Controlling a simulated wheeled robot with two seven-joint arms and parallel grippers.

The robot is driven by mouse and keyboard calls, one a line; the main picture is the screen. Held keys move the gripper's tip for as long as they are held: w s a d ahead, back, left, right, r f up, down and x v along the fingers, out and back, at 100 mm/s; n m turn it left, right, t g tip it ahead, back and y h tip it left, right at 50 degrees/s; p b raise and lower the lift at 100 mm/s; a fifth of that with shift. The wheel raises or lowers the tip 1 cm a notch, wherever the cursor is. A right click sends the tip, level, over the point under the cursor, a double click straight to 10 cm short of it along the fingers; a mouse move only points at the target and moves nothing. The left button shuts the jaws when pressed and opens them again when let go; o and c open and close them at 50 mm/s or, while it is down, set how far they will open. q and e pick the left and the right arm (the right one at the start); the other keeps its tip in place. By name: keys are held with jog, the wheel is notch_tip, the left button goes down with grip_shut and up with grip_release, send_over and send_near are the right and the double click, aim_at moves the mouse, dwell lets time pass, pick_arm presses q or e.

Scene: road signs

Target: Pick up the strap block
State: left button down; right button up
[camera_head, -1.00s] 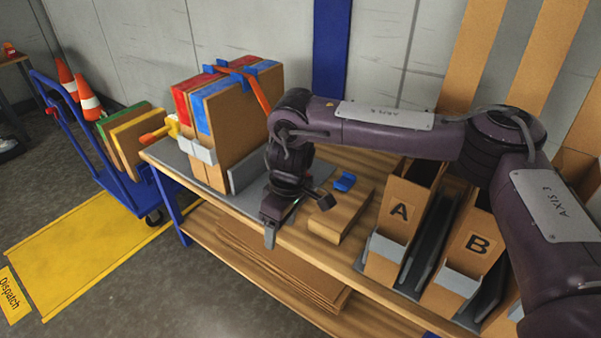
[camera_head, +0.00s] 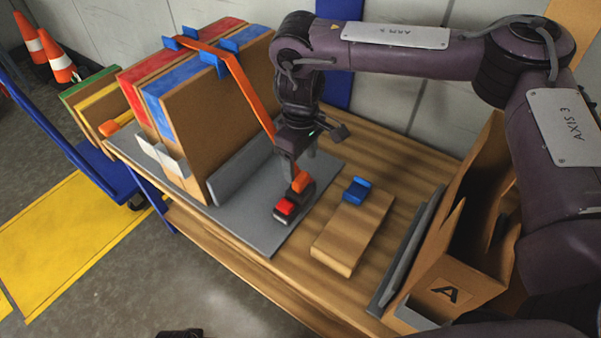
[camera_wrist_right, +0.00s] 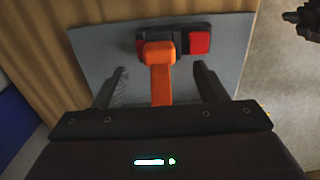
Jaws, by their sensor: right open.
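An orange block (camera_head: 301,181) sits at the lower end of the orange strap (camera_head: 251,95); I take it to be the strap block. It overlaps a dark buckle (camera_head: 306,199) with a red button (camera_head: 285,206) on the grey plate (camera_head: 250,226). My right gripper (camera_head: 297,163) is pointing down just above it, open. In the right wrist view the orange block (camera_wrist_right: 158,52) lies just beyond the open right fingers (camera_wrist_right: 161,76), the strap running between them. A dark shape at the bottom edge of the head view, probably my left gripper (camera_head: 180,333), is mostly cut off.
Upright cardboard boxes (camera_head: 205,105) with blue corner pieces stand left of the gripper. A wooden block (camera_head: 350,238) with a blue piece (camera_head: 356,190) lies to the right on the bench. A cardboard bin marked A (camera_head: 448,291) stands farther right.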

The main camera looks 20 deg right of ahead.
aim_at(301, 176)
jog(key=shift+s+f, duration=0.15)
jog(key=shift+f, duration=0.45)
jog(key=f, duration=0.3)
jog(key=shift+w+f, duration=0.2)
jog(key=shift+f, duration=0.8)
pick_arm(q)
notch_tip(301, 176, up, 2)
jog(key=shift+d+r, duration=0.1)
jog(key=shift+d, duration=0.05)
pick_arm(e)
jog(key=c, duration=1.1)
